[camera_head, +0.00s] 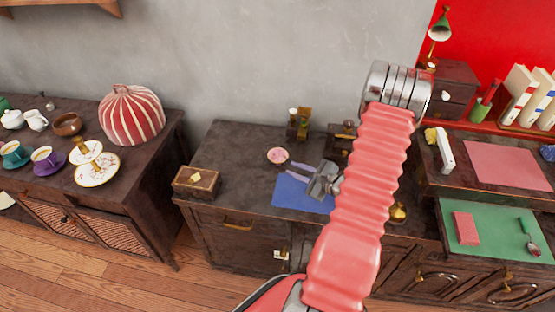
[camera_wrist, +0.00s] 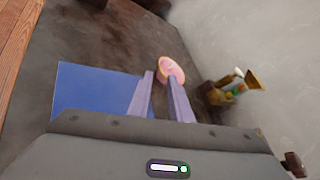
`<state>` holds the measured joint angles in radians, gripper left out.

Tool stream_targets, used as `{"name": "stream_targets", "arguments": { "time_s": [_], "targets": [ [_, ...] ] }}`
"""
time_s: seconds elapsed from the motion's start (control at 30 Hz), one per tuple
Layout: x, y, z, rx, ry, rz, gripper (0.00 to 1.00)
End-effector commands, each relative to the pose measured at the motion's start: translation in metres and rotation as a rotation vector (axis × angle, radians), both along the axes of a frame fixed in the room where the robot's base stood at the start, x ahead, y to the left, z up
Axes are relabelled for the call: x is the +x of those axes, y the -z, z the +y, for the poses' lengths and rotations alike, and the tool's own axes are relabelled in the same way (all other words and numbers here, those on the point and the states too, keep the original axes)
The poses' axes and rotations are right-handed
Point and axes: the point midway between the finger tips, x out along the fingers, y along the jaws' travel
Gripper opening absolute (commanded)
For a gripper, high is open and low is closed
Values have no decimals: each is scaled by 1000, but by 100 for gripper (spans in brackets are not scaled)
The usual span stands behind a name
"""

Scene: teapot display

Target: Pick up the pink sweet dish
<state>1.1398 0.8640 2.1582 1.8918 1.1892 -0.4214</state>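The pink sweet dish (camera_head: 278,156) is a small round dish on the dark wooden cabinet top, behind the blue mat. In the wrist view the dish (camera_wrist: 172,70) shows just beyond my fingertips, with its lower edge close to the right finger. My gripper (camera_head: 294,169) reaches over the mat with its lilac fingers pointing toward the dish. In the wrist view the fingers of my gripper (camera_wrist: 164,78) are apart with nothing held between them. I cannot tell whether a finger touches the dish.
The blue mat (camera_head: 290,199) lies under my gripper. A brass object (camera_head: 304,124) stands behind and right of the dish, and a wooden box (camera_head: 197,181) is at the left front corner. The cabinet top left of the dish is clear. A grey wall (camera_head: 240,70) rises behind.

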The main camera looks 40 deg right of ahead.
Motion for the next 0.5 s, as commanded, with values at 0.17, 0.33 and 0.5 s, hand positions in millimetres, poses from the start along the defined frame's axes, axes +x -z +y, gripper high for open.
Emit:
{"name": "stream_targets", "arguments": {
  "time_s": [0.17,0.33,0.5],
  "targets": [
    [26,10,3,0,-3,-1,18],
    [44,16,4,0,-1,0,18],
    [47,17,3,1,1,0,18]
  ]
}}
